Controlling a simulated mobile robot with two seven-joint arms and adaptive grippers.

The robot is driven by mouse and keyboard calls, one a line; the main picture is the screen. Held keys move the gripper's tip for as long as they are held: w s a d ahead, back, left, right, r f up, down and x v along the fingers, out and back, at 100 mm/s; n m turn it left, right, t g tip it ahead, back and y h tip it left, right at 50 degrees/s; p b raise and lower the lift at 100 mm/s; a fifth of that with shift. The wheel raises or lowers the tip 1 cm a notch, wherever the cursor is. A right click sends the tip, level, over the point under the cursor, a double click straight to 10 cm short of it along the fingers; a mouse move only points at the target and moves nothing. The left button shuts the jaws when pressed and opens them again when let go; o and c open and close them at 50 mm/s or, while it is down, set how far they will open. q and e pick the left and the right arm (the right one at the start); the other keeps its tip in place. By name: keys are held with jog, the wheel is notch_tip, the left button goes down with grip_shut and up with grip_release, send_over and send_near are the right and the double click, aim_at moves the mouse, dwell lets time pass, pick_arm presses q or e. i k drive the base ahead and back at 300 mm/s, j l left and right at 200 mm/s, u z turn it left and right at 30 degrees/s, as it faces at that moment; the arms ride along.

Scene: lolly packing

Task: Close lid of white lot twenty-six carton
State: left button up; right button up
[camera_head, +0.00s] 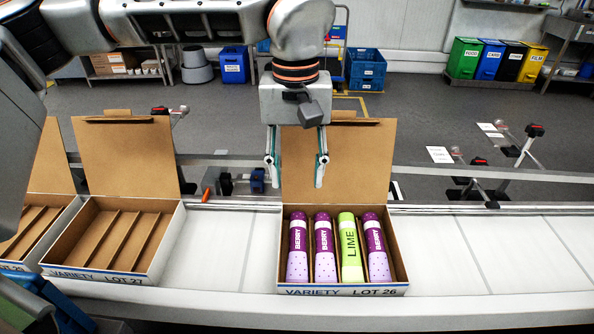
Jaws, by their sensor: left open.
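The lot 26 carton (345,291) stands on the pale conveyor with a white front strip reading "VARIETY LOT 26". Its brown cardboard lid (345,180) stands up open at the back. Inside lie three purple "BERRY" tubes (298,246) and one green "LIME" tube (350,246), side by side in the compartments. My left gripper (296,172) hangs pointing down in front of the upright lid, above the carton. Its two fingers are apart with nothing between them. It covers the lid's left part. I cannot tell whether it touches the lid. My right gripper does not show.
An empty lot 27 carton (100,274) with its lid up stands to the left, and another open carton (31,243) beyond it. The conveyor (490,250) is clear on the right. A metal rail with clamps (500,172) runs behind it.

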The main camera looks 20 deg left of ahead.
aim_at(361, 150)
jog(key=k+l, duration=0.1)
jog(key=l, duration=0.25)
jog(key=k+l, duration=0.15)
jog(key=l, duration=0.15)
jog(key=k+l, duration=0.1)
jog(key=l, duration=0.25)
jog(key=k+l, duration=0.1)
jog(key=l, duration=0.2)
